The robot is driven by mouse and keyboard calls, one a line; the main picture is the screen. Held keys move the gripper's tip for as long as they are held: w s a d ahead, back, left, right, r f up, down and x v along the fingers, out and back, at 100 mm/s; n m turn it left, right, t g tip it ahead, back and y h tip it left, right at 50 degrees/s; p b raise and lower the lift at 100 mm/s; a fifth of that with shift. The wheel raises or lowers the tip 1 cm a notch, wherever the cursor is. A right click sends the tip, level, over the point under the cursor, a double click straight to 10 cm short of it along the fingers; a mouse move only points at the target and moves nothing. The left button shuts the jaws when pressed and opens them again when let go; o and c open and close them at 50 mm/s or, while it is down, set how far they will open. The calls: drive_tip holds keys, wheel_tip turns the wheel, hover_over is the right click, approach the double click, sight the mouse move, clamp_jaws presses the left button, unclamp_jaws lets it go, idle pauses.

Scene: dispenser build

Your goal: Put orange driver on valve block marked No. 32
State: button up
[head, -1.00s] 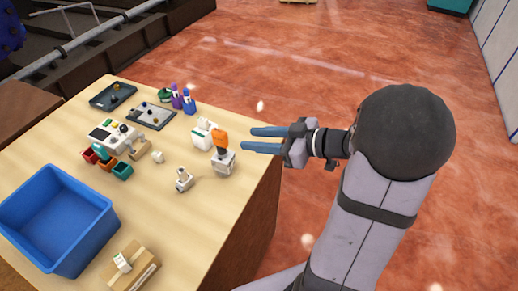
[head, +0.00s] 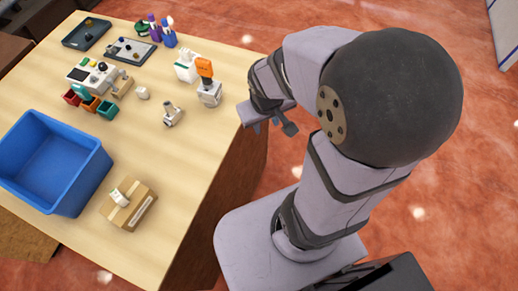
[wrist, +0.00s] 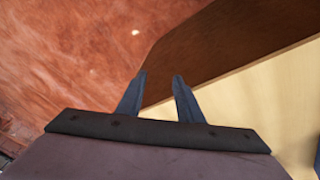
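In the head view an orange driver (head: 205,68) stands upright on a grey-white block (head: 210,95) near the table's right edge. A smaller grey valve-like part (head: 172,114) stands to its left. No marking No. 32 can be read, so I cannot tell which block bears it. My gripper (wrist: 160,77) is open and empty in the wrist view, its two fingers apart over the table's edge and the floor.
A blue bin (head: 55,160) and a cardboard box (head: 130,206) are at the front left of the table (head: 165,165). A white container (head: 187,68) stands beside the driver. Small coloured bins (head: 88,102), dark trays (head: 87,33) and bottles (head: 168,37) are farther back.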

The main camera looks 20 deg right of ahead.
drive_tip(key=s+a+g+y, duration=0.1)
drive_tip(key=s+a+g, duration=0.1)
drive_tip(key=s+a, duration=0.3)
drive_tip(key=shift+s+f+g, duration=0.3)
drive_tip(key=shift+s, duration=0.65)
